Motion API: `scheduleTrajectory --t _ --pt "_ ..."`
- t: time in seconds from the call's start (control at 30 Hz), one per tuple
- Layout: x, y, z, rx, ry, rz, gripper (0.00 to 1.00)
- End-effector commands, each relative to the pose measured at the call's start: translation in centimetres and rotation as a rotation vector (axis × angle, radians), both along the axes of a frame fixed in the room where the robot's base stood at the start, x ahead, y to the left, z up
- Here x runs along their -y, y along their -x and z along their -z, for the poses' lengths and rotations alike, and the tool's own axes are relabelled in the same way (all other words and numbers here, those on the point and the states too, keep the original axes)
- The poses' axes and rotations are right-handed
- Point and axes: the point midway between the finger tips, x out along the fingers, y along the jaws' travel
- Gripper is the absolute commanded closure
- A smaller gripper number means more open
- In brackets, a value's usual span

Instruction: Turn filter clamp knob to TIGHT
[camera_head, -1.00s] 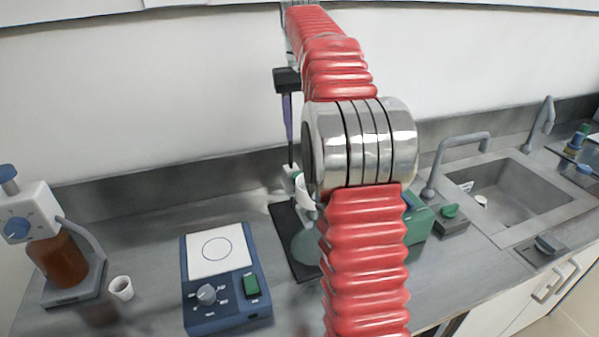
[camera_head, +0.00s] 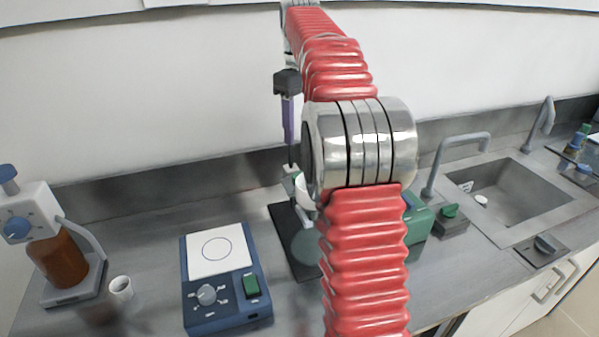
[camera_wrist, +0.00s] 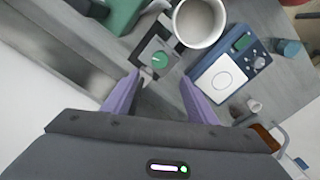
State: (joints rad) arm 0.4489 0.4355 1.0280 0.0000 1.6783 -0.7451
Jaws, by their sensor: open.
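The filter clamp knob (camera_wrist: 160,59) is a round green knob on a dark square clamp plate in the wrist view. The plate sits beside a round white funnel (camera_wrist: 199,22). My gripper (camera_wrist: 159,78) is open, its two purple fingers apart and pointing toward the clamp, with the knob just beyond the fingertips and roughly between them. A gap to the knob cannot be judged. In the head view, the gripper hangs above the filter stand's dark base (camera_head: 287,230); my red arm hides most of the stand. The knob's markings are too small to read.
A blue hotplate stirrer (camera_head: 223,290) stands left of the filter stand. Further left are a small white cup (camera_head: 121,288) and a dispenser with a brown bottle (camera_head: 62,268). A green device (camera_head: 417,220) and a sink (camera_head: 520,195) lie to the right.

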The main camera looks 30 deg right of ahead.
Motion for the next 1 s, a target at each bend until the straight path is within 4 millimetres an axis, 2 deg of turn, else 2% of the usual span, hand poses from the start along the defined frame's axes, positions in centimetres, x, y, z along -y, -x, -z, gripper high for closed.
scheduleTrajectory --t 0.27,1.0 --pt "0.0 0.0 2.0 -0.001 -0.001 0.001 0.47" --pt "0.0 0.0 12.6 -0.001 -0.001 0.001 0.47"
